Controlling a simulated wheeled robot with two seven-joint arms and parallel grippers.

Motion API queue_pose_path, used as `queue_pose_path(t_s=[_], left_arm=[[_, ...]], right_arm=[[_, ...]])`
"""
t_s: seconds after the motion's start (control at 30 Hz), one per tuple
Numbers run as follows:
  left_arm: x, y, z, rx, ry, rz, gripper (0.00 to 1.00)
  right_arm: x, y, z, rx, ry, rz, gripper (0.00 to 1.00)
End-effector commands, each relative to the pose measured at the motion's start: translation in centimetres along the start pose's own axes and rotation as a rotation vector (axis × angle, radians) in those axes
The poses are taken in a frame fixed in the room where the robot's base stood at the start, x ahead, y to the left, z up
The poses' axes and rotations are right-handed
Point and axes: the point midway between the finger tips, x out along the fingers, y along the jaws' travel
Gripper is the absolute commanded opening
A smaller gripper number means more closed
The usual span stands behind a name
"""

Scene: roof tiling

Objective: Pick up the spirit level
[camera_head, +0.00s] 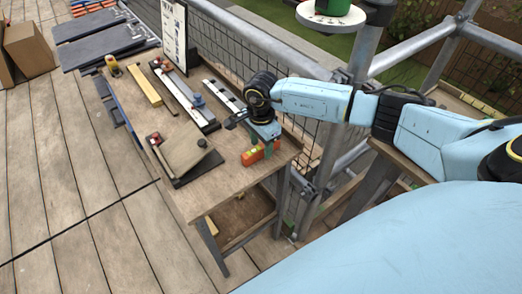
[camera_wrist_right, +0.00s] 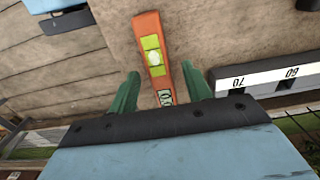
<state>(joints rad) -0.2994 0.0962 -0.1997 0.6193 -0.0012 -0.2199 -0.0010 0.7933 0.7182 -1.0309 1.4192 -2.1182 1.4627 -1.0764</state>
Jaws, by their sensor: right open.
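The spirit level is a short orange bar with a yellow-green vial. In the head view the spirit level (camera_head: 252,157) lies near the right front corner of the wooden workbench (camera_head: 225,187). My right gripper (camera_head: 268,146) is right over it, pointing down. In the right wrist view the spirit level (camera_wrist_right: 148,38) runs up and away from between the two green fingers of my right gripper (camera_wrist_right: 161,85). The gripper is open, with a gap on both sides of the bar. Part of the level is hidden by the gripper in the head view. My left gripper is not in view.
A white marked ruler or rail (camera_wrist_right: 275,78) lies right of the gripper in the wrist view. A slate with a tan piece (camera_head: 183,150), a yellow strip (camera_head: 144,86) and long tools lie further left on the bench. Scaffold rails and mesh (camera_head: 240,50) border the bench's far side.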

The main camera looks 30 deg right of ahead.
Motion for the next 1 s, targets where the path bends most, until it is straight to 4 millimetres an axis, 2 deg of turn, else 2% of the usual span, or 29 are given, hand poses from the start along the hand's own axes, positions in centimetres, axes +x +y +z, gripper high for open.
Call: queue_pose_path(t_s=[0.13,0.37,0.73,1.0], left_arm=[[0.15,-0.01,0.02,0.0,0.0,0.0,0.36],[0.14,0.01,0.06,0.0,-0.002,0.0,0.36],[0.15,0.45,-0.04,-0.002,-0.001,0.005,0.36],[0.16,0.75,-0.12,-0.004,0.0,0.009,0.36]], right_arm=[[1.24,-0.02,0.03,0.0,0.0,-0.001,0.49],[1.27,-0.03,0.0,0.0,0.0,-0.002,0.48],[1.23,-0.04,-0.01,0.001,0.0,-0.001,0.0],[1.1,-0.07,0.03,0.0,0.0,-0.003,0.0]])
